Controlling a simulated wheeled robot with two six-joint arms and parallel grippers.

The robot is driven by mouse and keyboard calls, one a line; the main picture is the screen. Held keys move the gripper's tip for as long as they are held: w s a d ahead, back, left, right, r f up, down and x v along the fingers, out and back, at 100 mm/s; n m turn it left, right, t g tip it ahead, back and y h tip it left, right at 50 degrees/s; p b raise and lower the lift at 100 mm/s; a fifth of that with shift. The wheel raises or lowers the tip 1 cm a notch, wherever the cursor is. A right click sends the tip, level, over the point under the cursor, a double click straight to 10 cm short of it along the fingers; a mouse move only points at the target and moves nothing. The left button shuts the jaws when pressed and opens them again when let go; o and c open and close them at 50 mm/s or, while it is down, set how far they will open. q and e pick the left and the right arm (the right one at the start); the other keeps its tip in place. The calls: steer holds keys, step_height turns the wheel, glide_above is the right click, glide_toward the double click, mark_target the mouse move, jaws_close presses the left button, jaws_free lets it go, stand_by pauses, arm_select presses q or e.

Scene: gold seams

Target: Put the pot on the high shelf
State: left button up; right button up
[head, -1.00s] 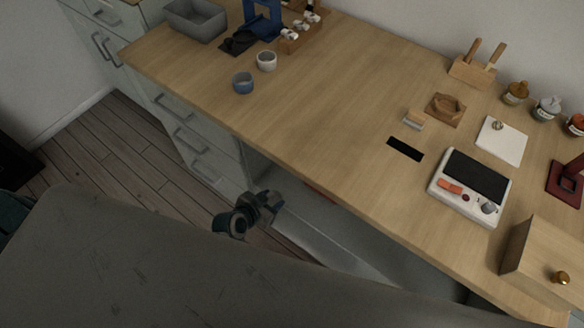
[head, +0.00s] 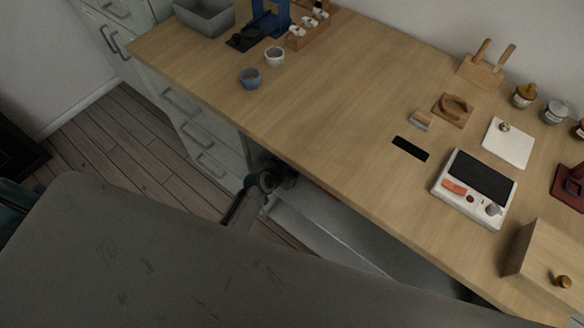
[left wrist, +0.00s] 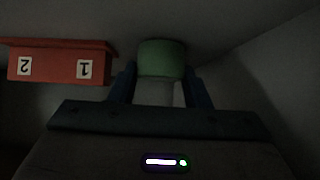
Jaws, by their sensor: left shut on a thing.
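In the left wrist view a green pot (left wrist: 161,58) with a paler part nearer the camera sits between the two fingers of my left gripper (left wrist: 162,82), which is shut on it. The view is dark, so the pot's far side and what it touches cannot be told. In the head view my left gripper (head: 287,172) is at the open space under the wooden counter's front edge, its tips partly hidden by the counter. The pot does not show there. My right gripper is in neither current view. I cannot make out a high shelf.
A red box (left wrist: 60,66) with labels 1 and 2 is left of the pot in the wrist view. The counter (head: 330,95) holds two small cups (head: 250,78) (head: 274,57), a white scale-like device (head: 472,190) and a wooden box (head: 545,262). Its middle is mostly clear.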

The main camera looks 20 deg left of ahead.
arm_select(q)
steer(key=shift+f, duration=0.1)
arm_select(e)
steer(key=shift+s, duration=0.15)
arm_select(q)
steer(key=o, duration=1)
steer(key=shift+c, duration=0.2)
arm_select(e)
steer(key=shift+w+r, duration=0.3)
steer(key=shift+r, duration=0.1)
arm_select(q)
steer(key=v, duration=0.2)
steer(key=shift+s+r+p, duration=0.2)
steer(key=shift+s+p, duration=0.05)
steer(key=shift+p, duration=0.05)
steer(key=v, duration=0.9)
steer(key=shift+s+r+p, duration=0.15)
steer(key=shift+r+p, duration=0.1)
steer(key=shift+p, duration=0.15)
arm_select(e)
steer(key=shift+s+d+f, duration=0.1)
steer(key=shift+s+f, duration=0.35)
steer(key=shift+f, duration=0.25)
steer(key=shift+s+d+f, duration=0.1)
steer(key=shift+s+f, duration=0.35)
steer(key=shift+f, duration=0.3)
steer(key=shift+s+d+f, duration=0.1)
steer(key=shift+s+f, duration=0.35)
steer(key=shift+f, duration=0.25)
